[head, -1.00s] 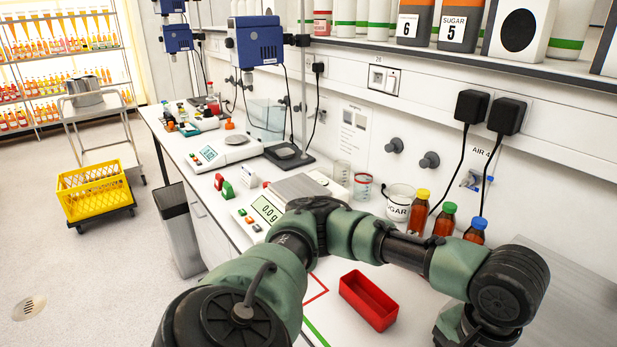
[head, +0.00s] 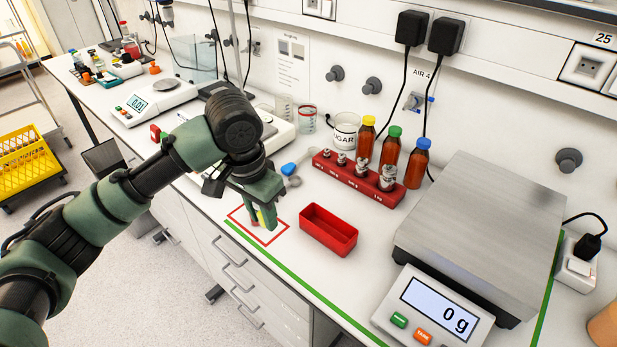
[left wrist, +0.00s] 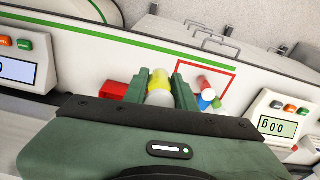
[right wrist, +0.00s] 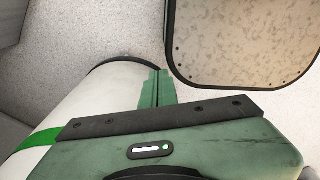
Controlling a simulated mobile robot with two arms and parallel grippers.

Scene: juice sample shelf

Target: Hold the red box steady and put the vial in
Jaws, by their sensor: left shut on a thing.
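The red box (head: 328,238) is an open, empty rectangular tray on the white bench. It also shows in the left wrist view (left wrist: 114,91), beside my gripper. My left gripper (head: 262,214) points down over the red-outlined square, left of the box and apart from it. It is shut on a vial with a yellow top, which shows between the fingers in the left wrist view (left wrist: 160,86). Other small vials with red and blue parts (left wrist: 207,98) show inside the red outline. My right gripper (right wrist: 155,89) has its fingers together with nothing visible between them, away from the box.
A red block of metal weights (head: 358,178) and several brown bottles (head: 390,150) stand behind the box. A large scale (head: 480,230) is on the right. Bench in front of the box is clear.

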